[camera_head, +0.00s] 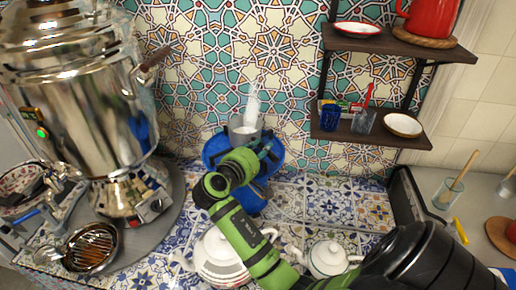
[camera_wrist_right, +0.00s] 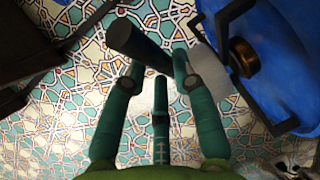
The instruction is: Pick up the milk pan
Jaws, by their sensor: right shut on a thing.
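The milk pan (camera_head: 244,130), a small grey metal pan with whitish contents, shows upright near the tiled wall in the head view. It is above the blue round stand (camera_head: 214,150), and a white wisp (camera_head: 252,103) rises over it. My right gripper (camera_head: 264,158) is just in front of the pan. In the wrist view its fingers (camera_wrist_right: 160,82) are shut around a dark handle (camera_wrist_right: 140,45). The grey side of the pan (camera_wrist_right: 215,78) shows beside the right finger there. I cannot tell whether the pan touches the stand. My left gripper is not in view.
A large metal samovar (camera_head: 88,110) stands at left. A white teapot (camera_head: 215,255) and a smaller white pot (camera_head: 328,258) stand near my right arm. Dark shelves (camera_head: 350,130) hold cups and dishes at right. Some patterned counter (camera_head: 330,200) is free right of the stand.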

